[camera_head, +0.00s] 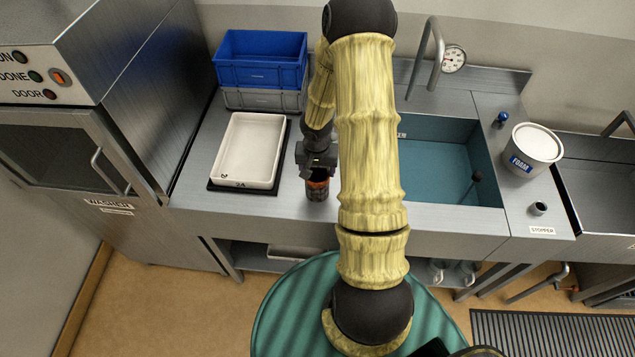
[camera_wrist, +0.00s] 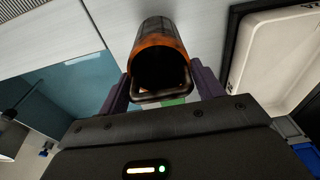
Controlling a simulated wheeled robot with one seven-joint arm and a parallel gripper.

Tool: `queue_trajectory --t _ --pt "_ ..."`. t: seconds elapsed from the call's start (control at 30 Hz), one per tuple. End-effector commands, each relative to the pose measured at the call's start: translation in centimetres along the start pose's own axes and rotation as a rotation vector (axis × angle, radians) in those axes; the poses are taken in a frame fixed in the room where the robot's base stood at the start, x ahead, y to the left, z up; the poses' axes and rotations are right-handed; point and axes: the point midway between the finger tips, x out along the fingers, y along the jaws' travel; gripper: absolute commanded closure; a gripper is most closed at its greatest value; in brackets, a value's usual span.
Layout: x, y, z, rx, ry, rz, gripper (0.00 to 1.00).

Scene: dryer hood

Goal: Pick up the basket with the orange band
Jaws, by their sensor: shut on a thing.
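The basket with the orange band (camera_head: 317,190) is a small dark cylinder with an orange band round its rim. In the head view it is under my gripper (camera_head: 318,168), at the counter's front part, right of the white tray. In the wrist view the basket (camera_wrist: 160,40) shows its dark open mouth and a wire handle towards me. The two purple fingers of my gripper (camera_wrist: 162,92) are on either side of the handle, shut on it. I cannot tell whether the basket's bottom touches the counter.
A white tray (camera_head: 246,115) on a black base lies left of my gripper. Blue (camera_head: 262,75) and grey (camera_head: 262,98) crates are stacked behind it. The teal sink (camera_head: 440,188) and a FOAM tub (camera_head: 533,168) are to the right. A steel washer (camera_head: 68,150) stands at the left.

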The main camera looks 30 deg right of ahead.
Motion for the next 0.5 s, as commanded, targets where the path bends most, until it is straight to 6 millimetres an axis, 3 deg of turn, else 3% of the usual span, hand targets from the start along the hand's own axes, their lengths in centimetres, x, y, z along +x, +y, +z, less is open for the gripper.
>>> queue_trajectory --t 0.27,0.5 --pt "-0.4 0.0 -0.1 0.000 0.002 -0.001 0.56" --pt "-3.7 0.0 -0.6 0.004 0.006 -0.003 0.56"
